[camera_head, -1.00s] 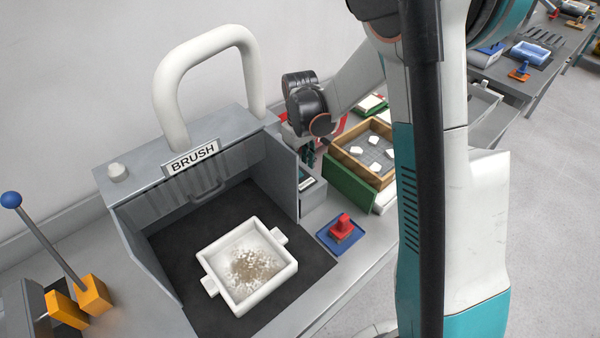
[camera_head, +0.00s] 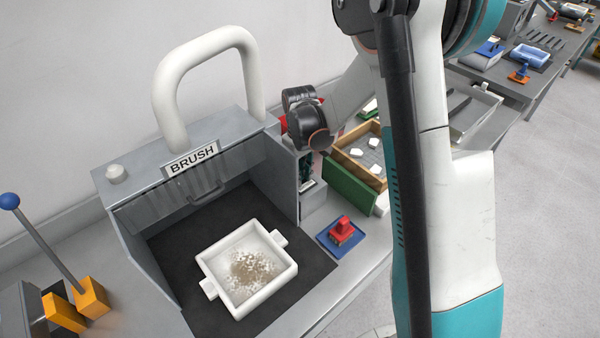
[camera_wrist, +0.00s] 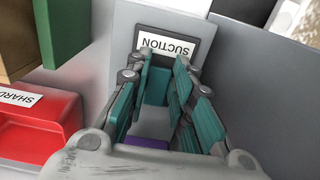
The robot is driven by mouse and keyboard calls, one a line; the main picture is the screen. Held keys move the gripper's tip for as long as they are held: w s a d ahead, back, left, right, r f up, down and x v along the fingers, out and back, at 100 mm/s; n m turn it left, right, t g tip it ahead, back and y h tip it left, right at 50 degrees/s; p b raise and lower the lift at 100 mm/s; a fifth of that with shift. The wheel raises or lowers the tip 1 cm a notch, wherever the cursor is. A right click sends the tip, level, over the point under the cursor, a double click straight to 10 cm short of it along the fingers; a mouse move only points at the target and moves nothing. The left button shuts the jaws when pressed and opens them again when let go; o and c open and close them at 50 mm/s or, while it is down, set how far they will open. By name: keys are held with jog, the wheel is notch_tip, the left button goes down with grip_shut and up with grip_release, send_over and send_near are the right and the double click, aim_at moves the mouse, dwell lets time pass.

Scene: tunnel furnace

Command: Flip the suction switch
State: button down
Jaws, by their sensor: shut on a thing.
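The suction switch's panel carries a SUCTION label (camera_wrist: 169,45), which reads upside down in the wrist view. My gripper (camera_wrist: 160,100) is right in front of this panel, with its teal finger pads on either side of a narrow gap. It is shut on the switch, whose lever is mostly hidden between the fingers. A small purple piece (camera_wrist: 147,142) shows low between the fingers. In the head view my gripper (camera_head: 306,168) is partly hidden behind the side wall of the brush box, and the switch cannot be made out.
The grey BRUSH box (camera_head: 215,155) holds a white tray (camera_head: 208,288) with brown debris. A red stamp on a blue pad (camera_head: 326,241) sits in front. A red SHARD bin (camera_wrist: 40,130) is close to my gripper.

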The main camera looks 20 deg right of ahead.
jog(key=shift+w+a+r+g+h, duration=0.1)
jog(key=shift+w+g+h, duration=0.15)
jog(key=shift+g, duration=0.45)
jog(key=c, duration=1.4)
grip_release()
jog(key=shift+r, duration=0.15)
notch_tip(320, 180, up, 12)
jog(key=w, duration=0.1)
jog(key=shift+w+a+f, duration=0.2)
jog(key=shift+a, duration=0.1)
